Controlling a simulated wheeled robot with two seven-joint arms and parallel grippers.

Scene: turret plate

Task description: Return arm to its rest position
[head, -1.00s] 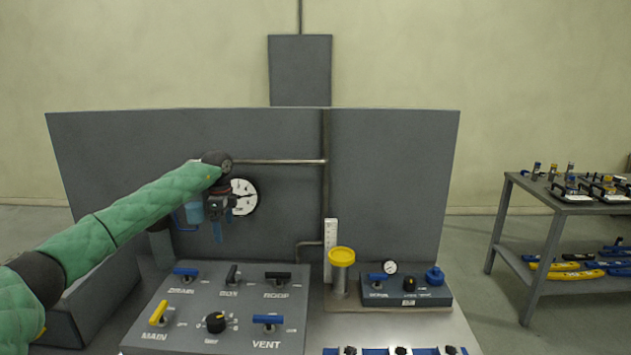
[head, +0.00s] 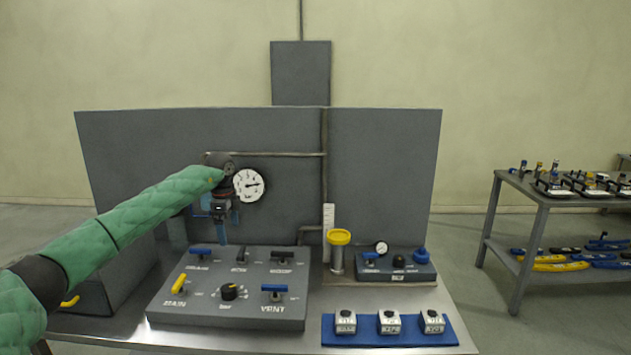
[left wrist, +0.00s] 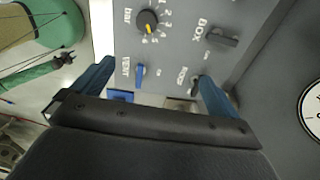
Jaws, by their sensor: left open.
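My left arm, in green padding, reaches in from the left of the head view. My left gripper (head: 222,232) hangs at its end in front of the grey back panel (head: 385,170), just left of the white dial gauge (head: 248,185). Its blue fingers point down above the far left part of the valve panel (head: 230,315). In the left wrist view my gripper (left wrist: 158,82) is open, its two blue fingers wide apart with nothing held between them. The panel's black knob (left wrist: 148,21) and several handles show beyond them. My right gripper is not seen.
A yellow-capped post (head: 339,238) and a small box with a gauge (head: 395,268) stand right of the valve panel. A blue mat (head: 390,341) with white labelled blocks lies at the front. A side table (head: 545,203) stands at the right, with clear floor between.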

